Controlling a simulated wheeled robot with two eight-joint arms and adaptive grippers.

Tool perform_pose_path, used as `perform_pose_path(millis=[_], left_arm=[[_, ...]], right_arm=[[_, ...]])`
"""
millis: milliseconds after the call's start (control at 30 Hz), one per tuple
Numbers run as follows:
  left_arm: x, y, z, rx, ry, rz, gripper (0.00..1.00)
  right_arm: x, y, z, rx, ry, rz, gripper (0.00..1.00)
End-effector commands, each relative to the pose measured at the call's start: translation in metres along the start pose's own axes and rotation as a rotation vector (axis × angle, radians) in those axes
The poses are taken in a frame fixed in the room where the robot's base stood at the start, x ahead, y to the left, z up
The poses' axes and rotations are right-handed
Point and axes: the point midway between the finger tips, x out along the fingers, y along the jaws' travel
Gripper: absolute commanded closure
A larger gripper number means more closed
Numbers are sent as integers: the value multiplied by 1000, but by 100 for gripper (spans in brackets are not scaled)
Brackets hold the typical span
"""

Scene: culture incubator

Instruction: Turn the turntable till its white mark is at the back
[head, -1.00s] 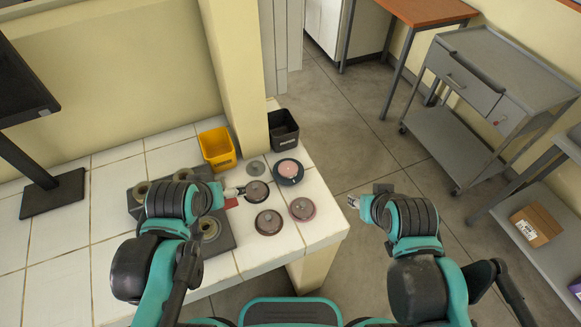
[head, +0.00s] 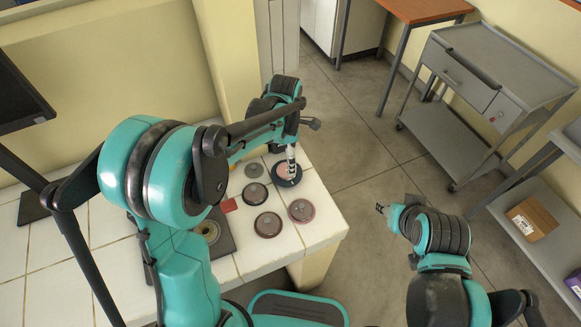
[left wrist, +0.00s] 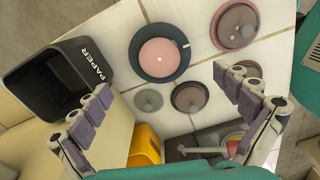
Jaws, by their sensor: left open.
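The turntable is a pink disc on a wider dark round base, at the right back of the white tiled bench. In the head view the turntable (head: 291,182) is partly covered by my left gripper (head: 291,163), which points down above it.
Several knobbed round lids stand near the turntable: a small grey one (head: 253,170), dark ones (head: 255,194) (head: 268,225) and a reddish one (head: 301,211). A black bin labelled PAPER (left wrist: 55,80) and a yellow bin (left wrist: 145,143) are close by. A grey cart (head: 480,75) stands beyond open floor.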

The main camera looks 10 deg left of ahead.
Motion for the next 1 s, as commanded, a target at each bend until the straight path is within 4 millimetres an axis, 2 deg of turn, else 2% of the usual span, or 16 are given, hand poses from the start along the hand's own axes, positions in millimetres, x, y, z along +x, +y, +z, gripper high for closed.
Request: perform_pose_path(millis=[200,400,767,867,1000], left_arm=[[39,0,0,2,-1,1,0],[64,0,0,3,-1,1,0],[70,0,0,3,-1,2,0],[70,0,0,3,-1,2,21],[70,0,0,3,-1,2,57]], right_arm=[[12,0,9,0,0,0,60],[19,0,14,0,0,0,60],[19,0,14,0,0,0,60],[19,0,14,0,0,0,60],[19,0,14,0,0,0,60]])
